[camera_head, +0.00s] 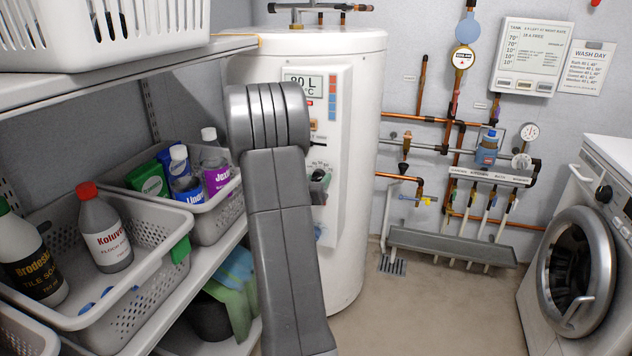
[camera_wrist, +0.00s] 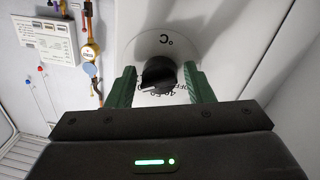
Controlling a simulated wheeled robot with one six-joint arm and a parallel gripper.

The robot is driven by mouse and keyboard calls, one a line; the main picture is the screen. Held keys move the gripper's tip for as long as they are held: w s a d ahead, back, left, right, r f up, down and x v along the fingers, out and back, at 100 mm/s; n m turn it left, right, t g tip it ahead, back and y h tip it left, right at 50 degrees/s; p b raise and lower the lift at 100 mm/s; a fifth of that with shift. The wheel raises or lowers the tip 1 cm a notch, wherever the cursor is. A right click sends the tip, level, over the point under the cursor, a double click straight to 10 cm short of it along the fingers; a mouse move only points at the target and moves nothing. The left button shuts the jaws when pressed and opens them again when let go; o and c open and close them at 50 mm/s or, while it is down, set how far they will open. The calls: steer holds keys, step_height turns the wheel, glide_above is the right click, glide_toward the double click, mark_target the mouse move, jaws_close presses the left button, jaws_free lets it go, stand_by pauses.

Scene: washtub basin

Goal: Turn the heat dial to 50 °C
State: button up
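The heat dial is a black knob (camera_wrist: 158,73) on a round white scale plate marked °C, seen in the wrist view on the white boiler (camera_head: 352,110). My gripper (camera_wrist: 160,69) is open, with one green finger on each side of the knob. Gaps show between the fingers and the knob. Small scale marks, with OFF among them, show below the knob, partly hidden; I cannot read the knob's setting. In the head view my grey arm covers much of the boiler's control panel (camera_head: 341,95), and a dark shape is at the dial's place.
Shelves with crates (camera_head: 150,262) of bottles stand close on the left. Copper pipes (camera_head: 430,119) and gauges are on the back wall. A washing machine (camera_head: 580,270) stands at the right. The floor between is clear.

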steer(key=c, duration=0.6)
steer(key=shift+c, duration=0.2)
steer(key=shift+p, duration=0.3)
steer(key=n+p, duration=0.2)
steer(key=n, duration=0.1)
steer(key=shift+r, duration=0.2)
steer(key=n+p, duration=0.2)
steer(key=shift+d+n+t, duration=0.1)
steer(key=shift+n+t, duration=0.2)
steer(key=shift+n, duration=0.1)
steer(key=n+p, duration=0.1)
steer(key=n, duration=0.2)
steer(key=n+p, duration=0.2)
steer(key=n, duration=0.1)
steer(key=shift+s+f, duration=0.1)
steer(key=shift+f, duration=0.1)
steer(key=shift+n, duration=0.3)
steer(key=shift+f, duration=0.1)
steer(key=o, duration=1)
steer(key=shift+c, duration=0.2)
